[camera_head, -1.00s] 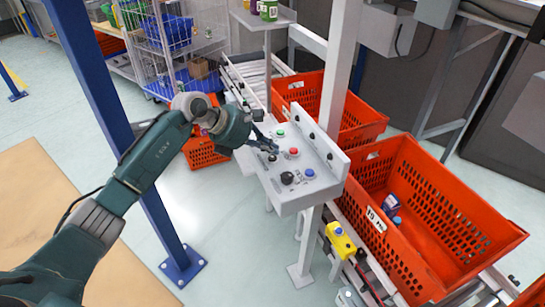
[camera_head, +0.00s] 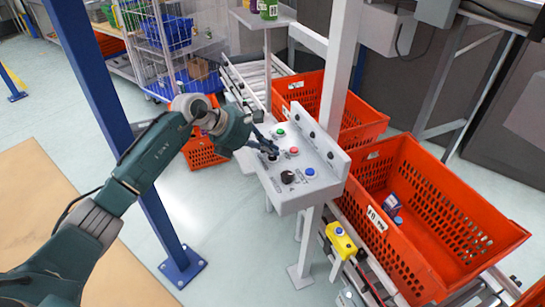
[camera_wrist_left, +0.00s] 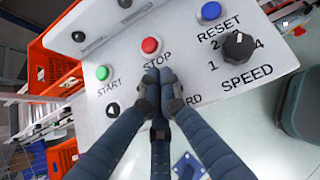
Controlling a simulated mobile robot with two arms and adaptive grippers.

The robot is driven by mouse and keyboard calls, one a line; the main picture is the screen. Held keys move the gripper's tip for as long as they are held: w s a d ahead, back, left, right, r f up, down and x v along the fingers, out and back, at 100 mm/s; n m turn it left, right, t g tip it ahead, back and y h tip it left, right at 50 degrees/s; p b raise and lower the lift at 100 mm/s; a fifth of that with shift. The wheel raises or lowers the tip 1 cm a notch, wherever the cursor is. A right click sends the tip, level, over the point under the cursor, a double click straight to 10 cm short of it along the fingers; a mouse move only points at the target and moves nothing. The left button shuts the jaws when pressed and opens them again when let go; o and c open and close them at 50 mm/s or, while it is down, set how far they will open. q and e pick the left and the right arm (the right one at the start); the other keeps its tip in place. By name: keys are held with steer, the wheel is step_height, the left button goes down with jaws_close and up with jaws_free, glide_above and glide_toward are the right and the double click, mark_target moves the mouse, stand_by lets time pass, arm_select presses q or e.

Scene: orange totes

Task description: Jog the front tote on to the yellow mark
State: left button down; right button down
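The front tote (camera_head: 450,210) is the large orange crate at the right, on the roller conveyor, with a white label and a small blue-and-white item inside. I cannot make out a yellow mark on the conveyor for certain. The grey control panel (camera_head: 300,185) has a green START button (camera_wrist_left: 102,73), a red STOP button (camera_wrist_left: 150,45), a blue RESET button (camera_wrist_left: 211,10) and a black SPEED knob (camera_wrist_left: 238,44). My left gripper (camera_wrist_left: 158,80) has its fingertips together over the panel, just below STOP, partly covering a label ending in "ARD". Contact cannot be told.
A second orange tote (camera_head: 345,115) sits behind the panel on the conveyor. A yellow box (camera_head: 340,240) is fixed beside the conveyor. A blue post (camera_head: 125,130) stands close to my left arm. A white post (camera_head: 340,65) rises behind the panel.

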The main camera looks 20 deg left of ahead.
mark_target(271, 158)
arm_select(q)
steer(key=shift+f+b, duration=0.45)
steer(key=shift+f, duration=0.05)
stand_by(0.5)
steer(key=shift+r, duration=0.1)
steer(key=shift+r+p, duration=0.45)
steer(key=shift+r, duration=0.35)
steer(key=shift+r+p, duration=1.4)
steer(key=shift+r, duration=1.15)
